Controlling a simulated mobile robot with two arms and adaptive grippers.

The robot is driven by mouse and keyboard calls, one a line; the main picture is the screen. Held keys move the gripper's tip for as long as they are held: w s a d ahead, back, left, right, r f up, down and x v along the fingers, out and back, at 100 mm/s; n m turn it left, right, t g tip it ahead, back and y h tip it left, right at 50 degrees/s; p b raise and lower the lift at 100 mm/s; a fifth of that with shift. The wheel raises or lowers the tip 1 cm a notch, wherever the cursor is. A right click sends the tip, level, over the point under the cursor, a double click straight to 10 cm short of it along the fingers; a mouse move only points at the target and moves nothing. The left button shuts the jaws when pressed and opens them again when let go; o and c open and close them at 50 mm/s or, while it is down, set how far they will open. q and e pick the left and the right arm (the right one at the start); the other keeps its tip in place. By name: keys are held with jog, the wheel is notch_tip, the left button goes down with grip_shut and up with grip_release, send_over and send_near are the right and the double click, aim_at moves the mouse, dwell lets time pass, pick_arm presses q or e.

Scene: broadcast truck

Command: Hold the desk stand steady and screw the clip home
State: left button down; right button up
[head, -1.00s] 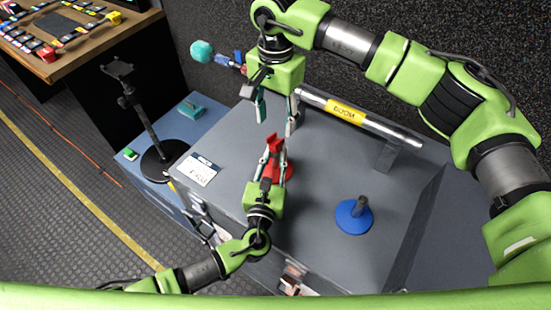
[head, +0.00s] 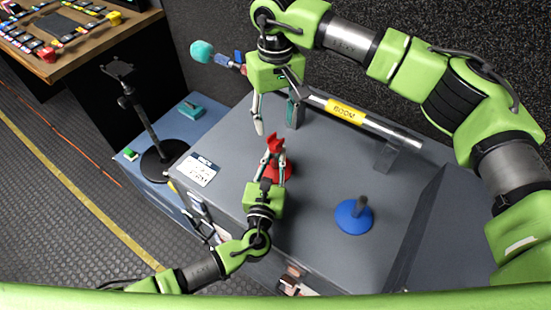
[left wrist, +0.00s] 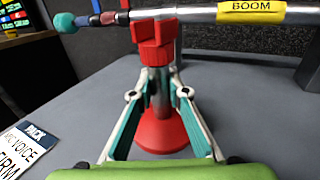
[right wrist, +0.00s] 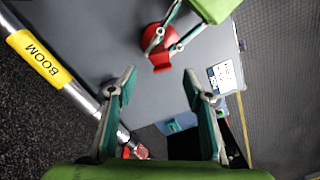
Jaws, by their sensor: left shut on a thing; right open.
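The red desk stand has a round base (head: 286,176) and stands upright on the grey case top. It also shows in the left wrist view (left wrist: 162,136). The red clip (head: 275,143) sits at the top of its stem, its blocky jaws up in the left wrist view (left wrist: 152,42). My left gripper (head: 274,162) is shut on the stand's stem, below the clip. My right gripper (head: 275,127) is open and empty above the clip; in the right wrist view the clip (right wrist: 161,63) lies between and beyond its fingertips. The thread between clip and stem is hidden.
A boom pole (head: 383,127) with a yellow label lies on supports behind. A blue stand (head: 349,218) stands to the right. A printed card (head: 198,170) lies at the left edge. A black stand (head: 160,163) is on a lower blue surface.

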aim_at(275, 143)
jog(key=shift+n, duration=1)
jog(key=shift+f, duration=4)
